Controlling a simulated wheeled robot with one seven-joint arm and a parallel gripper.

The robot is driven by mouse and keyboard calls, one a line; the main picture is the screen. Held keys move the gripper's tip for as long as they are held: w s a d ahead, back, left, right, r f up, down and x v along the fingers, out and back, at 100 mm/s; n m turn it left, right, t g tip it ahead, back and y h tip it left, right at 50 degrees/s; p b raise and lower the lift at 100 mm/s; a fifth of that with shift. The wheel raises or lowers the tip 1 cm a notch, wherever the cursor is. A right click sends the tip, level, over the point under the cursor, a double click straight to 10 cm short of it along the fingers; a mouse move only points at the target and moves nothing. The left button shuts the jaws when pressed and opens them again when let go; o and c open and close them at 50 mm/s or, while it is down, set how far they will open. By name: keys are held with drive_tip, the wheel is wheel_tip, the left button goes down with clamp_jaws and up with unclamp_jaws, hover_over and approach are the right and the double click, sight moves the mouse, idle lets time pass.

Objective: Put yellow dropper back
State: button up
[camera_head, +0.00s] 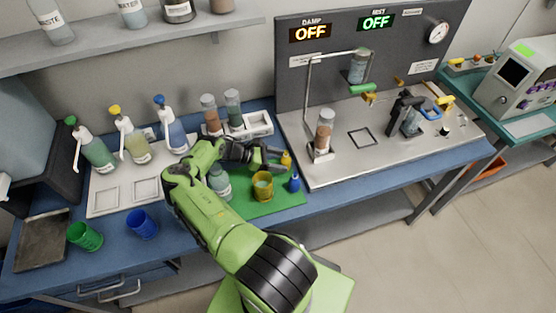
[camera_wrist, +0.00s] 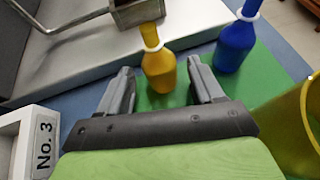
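The yellow dropper (camera_head: 286,160) is a small bottle with a white collar, standing upright on the green mat (camera_head: 262,207). In the wrist view the yellow dropper (camera_wrist: 157,66) stands just beyond and between my fingertips. My gripper (camera_head: 274,160) is open, with its two fingers (camera_wrist: 163,82) spread apart and nothing held between them. In the wrist view a blue dropper (camera_wrist: 236,42) stands to the right of the yellow one. The blue dropper (camera_head: 294,184) also shows near the mat's right edge in the head view.
A yellow cup (camera_head: 262,186) stands on the mat close to my gripper; its rim shows at right in the wrist view (camera_wrist: 292,125). A white holder marked No. 3 (camera_wrist: 40,143) is at lower left there. The steel machine base (camera_head: 390,150) lies behind right.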

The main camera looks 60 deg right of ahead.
drive_tip(key=b+v, duration=0.1)
drive_tip(key=v, duration=0.6)
drive_tip(key=shift+w+a+r, duration=0.15)
drive_tip(key=shift+r, duration=0.05)
idle(0.3)
